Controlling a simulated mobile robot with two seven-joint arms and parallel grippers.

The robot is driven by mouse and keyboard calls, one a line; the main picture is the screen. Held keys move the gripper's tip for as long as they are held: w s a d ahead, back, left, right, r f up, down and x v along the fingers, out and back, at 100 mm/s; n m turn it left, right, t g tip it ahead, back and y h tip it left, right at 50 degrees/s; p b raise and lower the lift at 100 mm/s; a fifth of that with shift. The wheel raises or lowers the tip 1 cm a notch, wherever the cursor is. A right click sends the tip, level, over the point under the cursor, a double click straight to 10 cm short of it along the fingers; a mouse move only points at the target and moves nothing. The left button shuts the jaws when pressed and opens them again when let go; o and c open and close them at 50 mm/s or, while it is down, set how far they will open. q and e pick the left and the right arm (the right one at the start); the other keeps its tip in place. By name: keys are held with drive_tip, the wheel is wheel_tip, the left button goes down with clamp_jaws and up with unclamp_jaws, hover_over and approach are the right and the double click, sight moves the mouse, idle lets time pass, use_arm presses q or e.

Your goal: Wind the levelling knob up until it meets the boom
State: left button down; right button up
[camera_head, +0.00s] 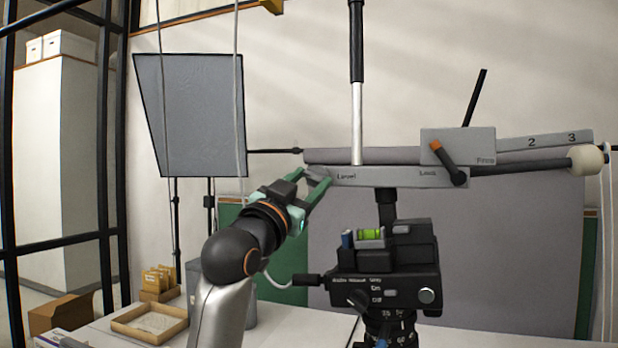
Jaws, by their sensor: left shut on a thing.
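My left gripper (317,187) reaches up from the lower middle. Its green fingers are shut at the left end of the grey bar marked "Level" and "Lock" (390,178). The levelling knob is mostly hidden between the fingers, by the "Level" mark. The boom (400,156) runs across just above this bar, its far part marked 2 and 3 at the right. I cannot tell how much gap there is between knob and boom. My right gripper is out of view.
A black tripod head (385,270) with a green spirit level (370,234) stands below the bar. A lever with an orange tip (448,160) sits at the right. A grey panel (190,115), a wooden tray (150,325) and small boxes (160,280) are at the left.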

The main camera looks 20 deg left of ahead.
use_arm(q)
drive_tip(key=shift+m+h, duration=0.4)
drive_tip(key=shift+m, duration=0.3)
drive_tip(key=shift+c, duration=1.5)
unclamp_jaws()
drive_tip(key=shift+s+a+f, duration=0.1)
drive_tip(key=shift+s+f, duration=0.1)
drive_tip(key=shift+s, duration=0.15)
drive_tip(key=b+v, duration=0.3)
drive_tip(key=v, duration=0.8)
drive_tip(key=shift+s, duration=0.4)
